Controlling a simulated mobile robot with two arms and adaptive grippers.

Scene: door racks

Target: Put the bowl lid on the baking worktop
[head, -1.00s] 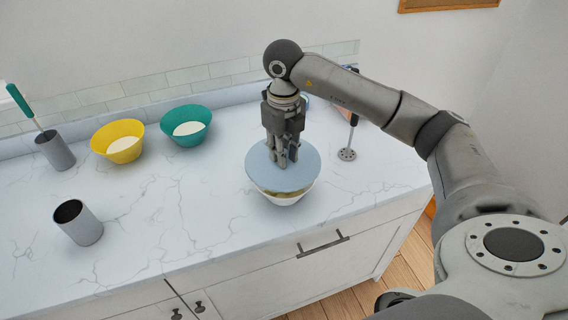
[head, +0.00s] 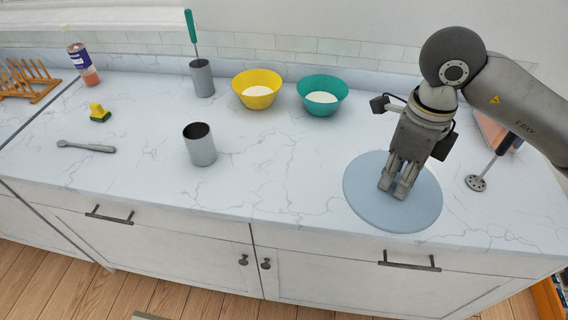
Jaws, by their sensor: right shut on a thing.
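The bowl lid (head: 365,205), a flat round grey-blue disc, is in the right part of the head view. My right gripper (head: 396,188) points down and is shut on the lid near its middle. The lid looks raised above the white marbled worktop (head: 290,180), close to its front edge. My left gripper is out of view.
A yellow bowl (head: 257,90), teal bowl (head: 322,97), grey cup (head: 200,147) and utensil holder (head: 202,80) stand left of the lid. A masher (head: 476,182) is right. A sponge (head: 99,113) and spoon-like tool (head: 86,147) lie farther left.

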